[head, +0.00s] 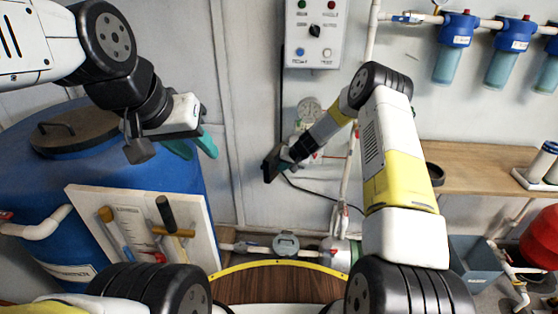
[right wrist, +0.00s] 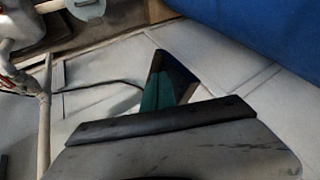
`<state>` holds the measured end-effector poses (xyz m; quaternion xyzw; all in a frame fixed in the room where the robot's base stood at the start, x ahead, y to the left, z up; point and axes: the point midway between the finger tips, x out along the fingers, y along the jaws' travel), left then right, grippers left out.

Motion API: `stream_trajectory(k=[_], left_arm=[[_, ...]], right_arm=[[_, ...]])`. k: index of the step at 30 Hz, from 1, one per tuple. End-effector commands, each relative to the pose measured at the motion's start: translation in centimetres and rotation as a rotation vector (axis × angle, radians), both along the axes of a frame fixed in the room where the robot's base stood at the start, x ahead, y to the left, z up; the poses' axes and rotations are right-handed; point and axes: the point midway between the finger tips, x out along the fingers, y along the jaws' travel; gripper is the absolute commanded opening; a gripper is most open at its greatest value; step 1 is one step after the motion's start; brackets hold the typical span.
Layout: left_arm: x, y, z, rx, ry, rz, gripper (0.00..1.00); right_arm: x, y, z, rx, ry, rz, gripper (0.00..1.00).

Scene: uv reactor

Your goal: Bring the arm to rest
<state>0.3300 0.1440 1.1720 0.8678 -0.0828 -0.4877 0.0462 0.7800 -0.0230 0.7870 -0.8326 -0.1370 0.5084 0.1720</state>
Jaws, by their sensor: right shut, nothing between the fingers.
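My left gripper (head: 192,149) hangs in the upper left of the head view, in front of the blue tank. Its two teal fingers look spread apart, with nothing visible between them. My right gripper (head: 271,168) is in the middle of the head view, in front of the white wall and below the control box. It is shut and empty, and the right arm reaches up and bends over to it. In the right wrist view its dark and teal fingers (right wrist: 168,82) are together, with the pale wall behind them.
A blue tank (head: 130,185) stands at left, with a tool board (head: 140,222) before it. A control box (head: 316,35) and gauge (head: 309,108) are on the wall. Blue filters (head: 457,30) and a wooden shelf (head: 480,165) are at right. Pipes and a pump (head: 287,244) sit low.

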Motion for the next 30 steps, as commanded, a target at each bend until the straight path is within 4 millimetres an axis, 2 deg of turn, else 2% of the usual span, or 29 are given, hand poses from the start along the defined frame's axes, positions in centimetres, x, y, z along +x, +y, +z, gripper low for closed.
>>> stream_trajectory(k=[3, 11, 14, 17, 20, 24, 26, 30], left_arm=[[0.0, 0.0, 0.0, 0.0, -0.001, -0.001, 0.36], [0.0, 0.0, 0.0, 0.0, -0.001, -0.001, 0.36], [0.0, 0.0, 0.0, 0.0, -0.001, -0.001, 0.36], [0.0, 0.0, 0.0, 0.0, -0.001, -0.001, 0.36], [0.0, 0.0, 0.0, 0.0, -0.001, -0.001, 0.36], [0.0, 0.0, 0.0, 0.0, -0.001, -0.001, 0.36], [0.0, 0.0, 0.0, 0.0, -0.001, -0.001, 0.36], [0.0, 0.0, 0.0, 0.0, -0.001, -0.001, 0.36]], right_arm=[[-1.3, -0.9, 2.1, -0.002, -0.002, -0.003, 0.0], [-3.0, -1.4, 4.5, -0.001, -0.001, -0.002, 0.0], [-3.4, -1.5, 5.9, -0.006, -0.008, 0.007, 0.0], [-4.0, -1.7, 9.3, -0.018, -0.025, 0.029, 0.0], [-5.6, -1.8, 14.4, -0.038, -0.045, 0.064, 0.0], [-9.4, -2.5, 21.5, -0.075, -0.064, 0.106, 0.0], [-11.3, -2.9, 24.2, -0.092, -0.071, 0.117, 0.0], [-16.3, -4.0, 29.7, -0.132, -0.08, 0.134, 0.0]])
